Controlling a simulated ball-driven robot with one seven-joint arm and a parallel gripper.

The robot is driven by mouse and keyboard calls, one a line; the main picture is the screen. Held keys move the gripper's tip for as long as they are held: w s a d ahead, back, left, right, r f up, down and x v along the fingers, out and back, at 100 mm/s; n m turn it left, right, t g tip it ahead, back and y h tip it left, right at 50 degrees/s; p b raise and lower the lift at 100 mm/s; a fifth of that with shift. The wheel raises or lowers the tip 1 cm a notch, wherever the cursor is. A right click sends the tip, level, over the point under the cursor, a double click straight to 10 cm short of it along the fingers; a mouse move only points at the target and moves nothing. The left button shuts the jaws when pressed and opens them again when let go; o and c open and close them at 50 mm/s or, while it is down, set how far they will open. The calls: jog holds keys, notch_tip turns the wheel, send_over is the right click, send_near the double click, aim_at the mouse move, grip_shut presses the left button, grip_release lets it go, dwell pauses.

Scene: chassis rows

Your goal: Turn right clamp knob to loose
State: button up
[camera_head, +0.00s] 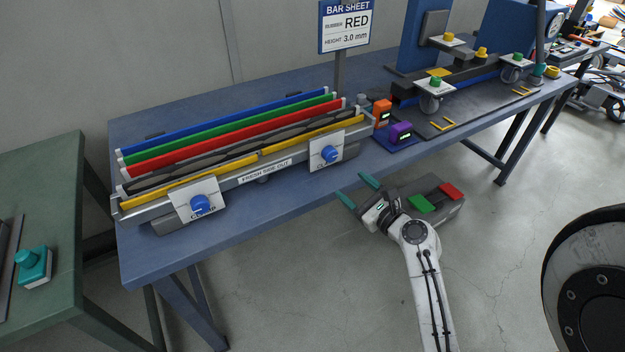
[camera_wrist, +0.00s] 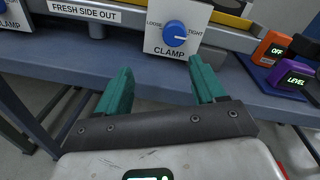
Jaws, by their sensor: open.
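The right clamp knob (camera_head: 329,153) is a blue round knob on a white plate at the right end of the bar fixture. In the wrist view the knob (camera_wrist: 174,33) sits on its plate (camera_wrist: 154,46), marked LOOSE on the left, TIGHT on the right and CLAMP below. A pale mark on the knob seems to face the TIGHT side. My gripper (camera_head: 357,189) is open and empty, in front of the table edge, apart from the knob. In the wrist view its teal fingers (camera_wrist: 160,68) are spread, with the knob beyond and slightly above their tips.
A left clamp knob (camera_head: 200,204) sits on the same fixture. Orange (camera_head: 382,112) and purple (camera_head: 401,132) devices stand right of the right clamp; the orange one reads OFF, the purple one LEVEL. The blue table (camera_head: 262,215) has a bare front strip.

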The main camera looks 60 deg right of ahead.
aim_at(332, 157)
jog(key=w+d, duration=0.2)
jog(key=w+d+m+h, duration=0.1)
jog(key=w+d, duration=0.1)
jog(key=w, duration=0.1)
jog(key=w+d+m+p, duration=0.1)
jog(key=w+d, duration=0.1)
jog(key=w, duration=0.1)
jog(key=shift+w+d+r, duration=0.15)
jog(key=shift+d+r, duration=0.15)
jog(key=c, duration=1.1)
